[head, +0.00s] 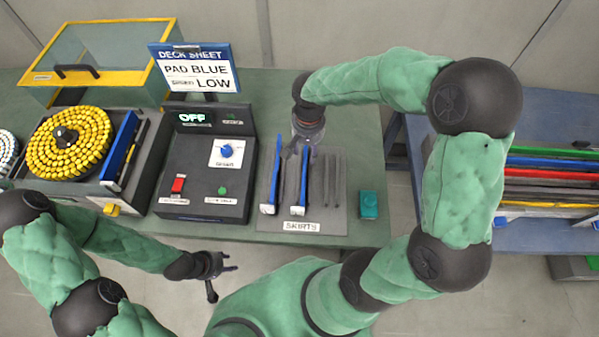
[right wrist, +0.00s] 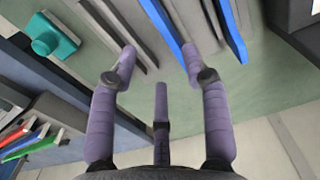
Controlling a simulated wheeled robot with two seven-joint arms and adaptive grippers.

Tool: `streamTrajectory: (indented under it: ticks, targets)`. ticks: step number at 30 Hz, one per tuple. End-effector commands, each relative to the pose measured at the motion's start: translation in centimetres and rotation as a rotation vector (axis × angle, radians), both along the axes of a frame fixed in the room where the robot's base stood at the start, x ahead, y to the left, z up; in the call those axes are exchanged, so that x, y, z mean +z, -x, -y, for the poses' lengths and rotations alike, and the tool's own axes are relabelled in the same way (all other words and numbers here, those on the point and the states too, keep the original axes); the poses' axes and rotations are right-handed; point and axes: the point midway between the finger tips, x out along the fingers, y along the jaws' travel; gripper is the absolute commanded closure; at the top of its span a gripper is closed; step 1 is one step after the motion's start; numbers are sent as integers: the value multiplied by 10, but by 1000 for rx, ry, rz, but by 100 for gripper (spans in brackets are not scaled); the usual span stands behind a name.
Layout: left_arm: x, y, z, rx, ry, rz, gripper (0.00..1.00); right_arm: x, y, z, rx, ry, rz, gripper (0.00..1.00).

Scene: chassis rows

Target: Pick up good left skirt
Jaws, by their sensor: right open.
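Two long blue skirts with pale ends stand in the grey skirts tray (head: 334,215). The left one (head: 270,190) and the right one (head: 300,190) are side by side; which is the good left skirt I cannot tell. My right gripper (head: 306,143) is over the far end of the right skirt, its fingers partly hidden. In the right wrist view it (right wrist: 160,65) is open and empty, with one blue skirt (right wrist: 163,22) just beyond the fingertips and another (right wrist: 231,28) to the right. My left gripper (head: 218,272) is open and empty in front of the bench.
A teal block (head: 369,205) lies right of the tray. A control box (head: 206,160) with an OFF display and a sign (head: 194,68) stands to the left. A dial of yellow pieces (head: 70,143) is further left. A blue table (head: 520,235) with coloured strips stands at right.

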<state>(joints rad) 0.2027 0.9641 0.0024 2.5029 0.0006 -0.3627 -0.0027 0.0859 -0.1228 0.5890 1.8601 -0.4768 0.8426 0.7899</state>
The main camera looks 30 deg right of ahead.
Motion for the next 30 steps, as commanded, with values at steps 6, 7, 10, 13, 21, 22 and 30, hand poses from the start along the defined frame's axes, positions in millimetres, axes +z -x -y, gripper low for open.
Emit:
streamTrajectory:
  ticks: [6, 7, 10, 13, 21, 22, 30]
  targets:
    - [-8, 0, 0, 0, 0, -1, 60, -31, 2, 0, 1, 0, -4, 52]
    - [-9, 0, 0, 0, 0, -1, 60, -35, 1, 0, 1, 0, -4, 52]
    - [-12, 0, 0, 0, 0, 0, 60, -47, 1, 0, 0, -1, -3, 52]
    - [-13, 0, 0, 0, 0, 0, 60, -52, 1, 0, -1, 0, 0, 52]
    - [-19, 0, 0, 0, 0, 0, 60, -72, 4, -4, 2, -1, -4, 52]
    - [-21, 0, 0, 0, 0, 0, 60, -76, 4, -5, 1, -1, -4, 52]
    - [-30, 0, 0, 0, 0, 0, 60, -106, 5, -7, 0, -1, -2, 52]
